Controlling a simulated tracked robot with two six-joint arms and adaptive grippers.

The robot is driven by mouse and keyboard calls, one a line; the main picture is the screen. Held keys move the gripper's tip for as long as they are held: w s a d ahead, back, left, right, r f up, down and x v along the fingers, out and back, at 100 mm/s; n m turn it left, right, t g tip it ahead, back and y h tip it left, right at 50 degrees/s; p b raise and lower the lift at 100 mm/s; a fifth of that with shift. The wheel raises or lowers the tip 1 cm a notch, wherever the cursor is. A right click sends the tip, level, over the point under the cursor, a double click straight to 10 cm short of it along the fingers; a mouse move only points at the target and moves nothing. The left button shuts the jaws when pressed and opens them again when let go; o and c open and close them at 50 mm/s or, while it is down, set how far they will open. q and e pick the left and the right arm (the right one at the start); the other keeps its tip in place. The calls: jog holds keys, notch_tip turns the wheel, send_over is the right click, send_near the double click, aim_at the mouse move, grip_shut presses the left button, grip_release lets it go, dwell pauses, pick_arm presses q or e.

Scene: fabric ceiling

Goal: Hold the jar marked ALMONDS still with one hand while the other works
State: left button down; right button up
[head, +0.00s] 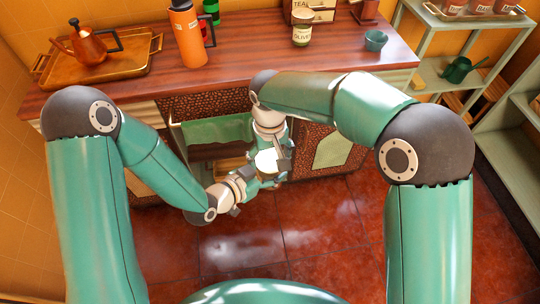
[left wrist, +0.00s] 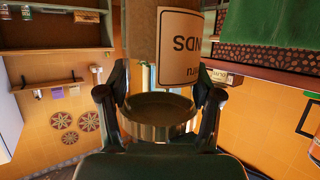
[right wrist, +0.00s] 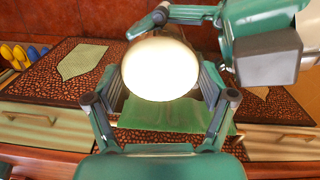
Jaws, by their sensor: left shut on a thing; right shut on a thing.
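The ALMONDS jar is between my two grippers in front of the counter. A metallic-sided round part (left wrist: 158,122) lies between my left fingers. My left gripper (head: 250,180) comes from the lower left and is shut on the jar.
The wooden counter (head: 240,82) behind holds a copper watering pot (head: 90,45), an orange flask (head: 187,38), an OLIVES jar (head: 302,28) and a teal cup (head: 375,40). A green cloth (head: 215,130) hangs below. Shelves (head: 510,125) stand right; the red tiled floor is clear.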

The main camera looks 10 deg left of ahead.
jog(key=shift+r, duration=0.2)
jog(key=shift+r, duration=0.9)
